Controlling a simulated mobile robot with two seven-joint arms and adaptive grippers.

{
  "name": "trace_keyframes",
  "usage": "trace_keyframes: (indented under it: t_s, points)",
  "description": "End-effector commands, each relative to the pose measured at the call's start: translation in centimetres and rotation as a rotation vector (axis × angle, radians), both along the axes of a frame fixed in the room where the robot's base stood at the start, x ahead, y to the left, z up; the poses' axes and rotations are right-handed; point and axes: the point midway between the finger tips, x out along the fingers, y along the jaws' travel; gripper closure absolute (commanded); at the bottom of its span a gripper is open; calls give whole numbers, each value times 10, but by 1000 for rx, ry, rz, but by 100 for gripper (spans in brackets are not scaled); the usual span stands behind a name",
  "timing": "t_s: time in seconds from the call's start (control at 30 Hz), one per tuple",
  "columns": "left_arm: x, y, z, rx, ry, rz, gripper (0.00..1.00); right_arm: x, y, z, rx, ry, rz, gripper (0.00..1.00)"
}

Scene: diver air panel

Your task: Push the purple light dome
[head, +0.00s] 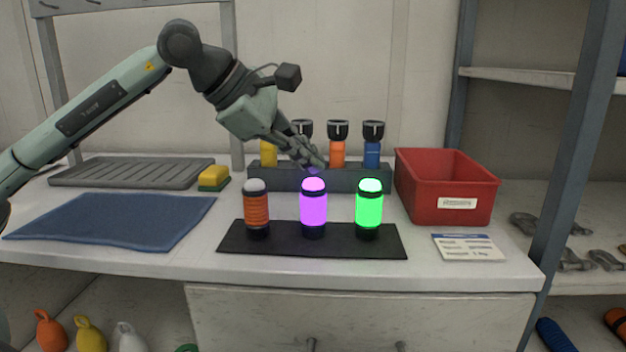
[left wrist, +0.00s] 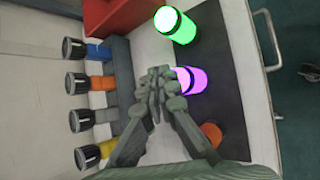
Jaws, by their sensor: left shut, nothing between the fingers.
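The purple light (head: 313,208) stands upright and glows in the middle of a row of three on a black mat (head: 385,247). Its dome (head: 314,184) is on top. In the left wrist view the purple light (left wrist: 190,80) is partly hidden behind the fingers. My left gripper (head: 316,164) is shut and empty, its fingertips just above and behind the dome in the head view; whether they touch it I cannot tell. The left gripper also fills the middle of the left wrist view (left wrist: 157,82). My right gripper is not in view.
An unlit orange light (head: 257,212) and a glowing green light (head: 369,210) flank the purple one closely. Behind is a dark rack (head: 378,179) with several flashlights. A red bin (head: 448,190) and a card (head: 469,247) are right; a blue cloth (head: 110,221) lies left.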

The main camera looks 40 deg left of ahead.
Motion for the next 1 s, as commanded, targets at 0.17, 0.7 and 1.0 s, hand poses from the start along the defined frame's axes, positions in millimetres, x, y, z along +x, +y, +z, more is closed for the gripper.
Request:
trace_keyframes:
  t_s: [0.17,0.7,1.0]
  points:
    - [0,0,0,0,0,0,100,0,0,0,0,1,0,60]
    - [0,0,-7,0,0,0,100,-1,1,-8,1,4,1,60]
    - [0,0,-9,0,0,0,100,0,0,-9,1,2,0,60]
